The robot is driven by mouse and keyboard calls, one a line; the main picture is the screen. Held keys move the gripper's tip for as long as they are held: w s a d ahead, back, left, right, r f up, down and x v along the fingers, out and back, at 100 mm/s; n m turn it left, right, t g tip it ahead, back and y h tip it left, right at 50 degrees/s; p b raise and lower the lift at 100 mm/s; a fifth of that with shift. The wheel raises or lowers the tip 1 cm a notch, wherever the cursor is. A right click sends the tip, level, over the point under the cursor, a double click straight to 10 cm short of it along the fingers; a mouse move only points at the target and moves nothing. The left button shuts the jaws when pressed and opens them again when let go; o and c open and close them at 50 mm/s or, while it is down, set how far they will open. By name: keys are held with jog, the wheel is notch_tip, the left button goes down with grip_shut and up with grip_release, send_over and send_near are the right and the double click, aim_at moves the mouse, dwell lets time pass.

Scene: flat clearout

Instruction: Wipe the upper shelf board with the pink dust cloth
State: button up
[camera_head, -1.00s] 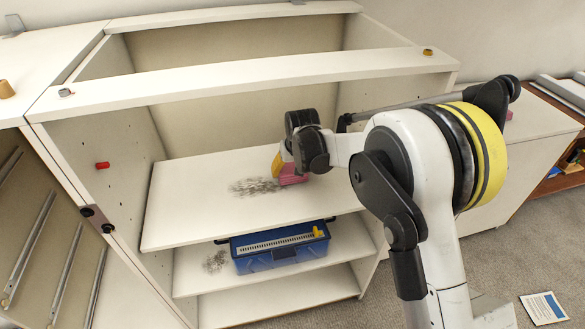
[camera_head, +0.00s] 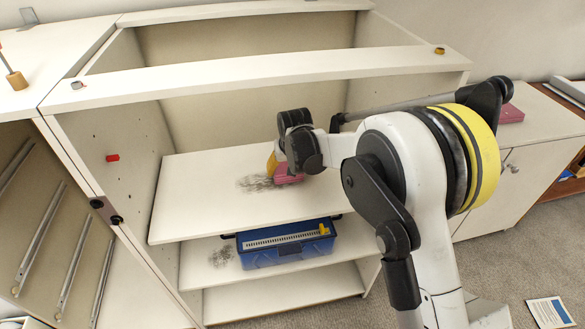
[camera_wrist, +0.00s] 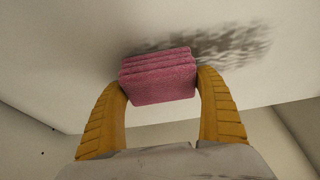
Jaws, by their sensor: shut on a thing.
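The pink dust cloth (camera_wrist: 158,78) is a folded pad between the yellow fingers of my gripper (camera_wrist: 160,88) in the wrist view. My gripper is shut on it. In the head view the cloth (camera_head: 287,176) is at the upper shelf board (camera_head: 190,200), on or just above it; I cannot tell if it touches. A grey dust smudge (camera_head: 255,183) lies on the board to the left of the cloth. The smudge also shows beyond the cloth in the wrist view (camera_wrist: 235,48). My wrist and arm hide the right part of the board.
The cabinet's front top rail (camera_head: 270,72) crosses above the shelf. A blue crate (camera_head: 285,255) stands on the lower shelf, with another dust patch (camera_head: 221,257) to its left. A red piece (camera_head: 112,158) sticks out of the left side panel.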

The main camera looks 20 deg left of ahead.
jog(key=shift+s+a+f, duration=0.1)
jog(key=shift+s+a, duration=0.8)
jog(key=shift+a, duration=0.5)
jog(key=shift+s+a+f, duration=0.1)
jog(key=shift+s+a, duration=0.8)
jog(key=shift+a, duration=0.55)
jog(key=shift+s+a, duration=0.9)
jog(key=shift+a, duration=0.5)
jog(key=shift+s+a+r, duration=0.1)
jog(key=shift+s+a, duration=0.45)
jog(key=shift+a, duration=0.45)
jog(key=shift+s+a+f, duration=0.1)
jog(key=shift+s+a, duration=0.5)
jog(key=shift+a, duration=0.35)
jog(key=shift+s+a+r, duration=0.1)
jog(key=shift+s+a, duration=0.45)
jog(key=shift+a, duration=0.45)
jog(key=shift+d, duration=0.1)
